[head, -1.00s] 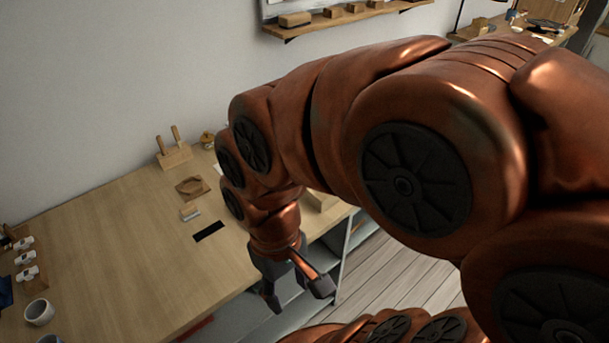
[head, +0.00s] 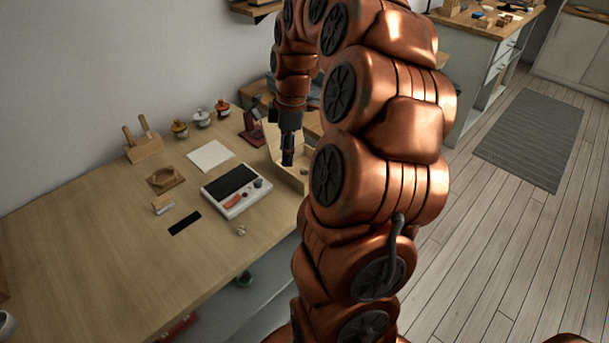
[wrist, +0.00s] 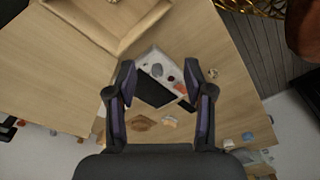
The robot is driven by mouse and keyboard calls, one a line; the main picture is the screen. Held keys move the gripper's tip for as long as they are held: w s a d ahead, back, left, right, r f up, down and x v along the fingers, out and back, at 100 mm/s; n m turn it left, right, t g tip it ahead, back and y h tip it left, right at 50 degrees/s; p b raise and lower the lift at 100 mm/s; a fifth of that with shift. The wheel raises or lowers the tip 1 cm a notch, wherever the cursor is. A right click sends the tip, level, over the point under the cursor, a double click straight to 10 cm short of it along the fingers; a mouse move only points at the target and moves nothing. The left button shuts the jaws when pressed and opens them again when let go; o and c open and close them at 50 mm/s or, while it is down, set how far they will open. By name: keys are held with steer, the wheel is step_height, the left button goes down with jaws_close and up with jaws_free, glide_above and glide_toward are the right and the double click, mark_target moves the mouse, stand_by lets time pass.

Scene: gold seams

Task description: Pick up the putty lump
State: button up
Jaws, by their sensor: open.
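A small pale lump (head: 241,230) lies on the workbench near its front edge; it also shows beside the right finger in the wrist view (wrist: 212,73). A small grey lump (head: 258,183) sits at the right corner of a white tray (head: 222,205), and shows between my fingers in the wrist view (wrist: 157,70). I cannot tell for sure which is the putty lump. My gripper (head: 288,158) is open and empty, pointing down above the wooden open box, apart from both lumps. The gripper's fingers (wrist: 160,75) frame the tray from above in the wrist view.
The wooden open box (head: 290,178) stands right of the tray. A black strip (head: 185,222), small block (head: 162,204), wooden holder (head: 165,180) and white sheet (head: 210,155) lie around the tray. Jars (head: 201,118) and a tool block (head: 143,147) stand behind.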

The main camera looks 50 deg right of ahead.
steer(key=n, duration=0.1)
glide_toward(305, 168)
steer(key=s+f, duration=0.1)
step_height(305, 168, down, 2)
steer(key=shift+s+a+f, duration=0.1)
steer(key=shift+a, duration=0.05)
steer(key=shift+w+a+f+p, duration=0.15)
steer(key=shift+w+f+p, duration=0.1)
steer(key=shift+f, duration=0.65)
steer(key=shift+w+a+f+p, duration=0.1)
steer(key=shift+w+f, duration=0.15)
steer(key=shift+f, duration=0.7)
steer(key=shift+w+a+f+p, duration=0.15)
steer(key=shift+w+f+p, duration=0.1)
steer(key=shift+f, duration=0.65)
steer(key=shift+c, duration=0.2)
steer(key=c, duration=0.8)
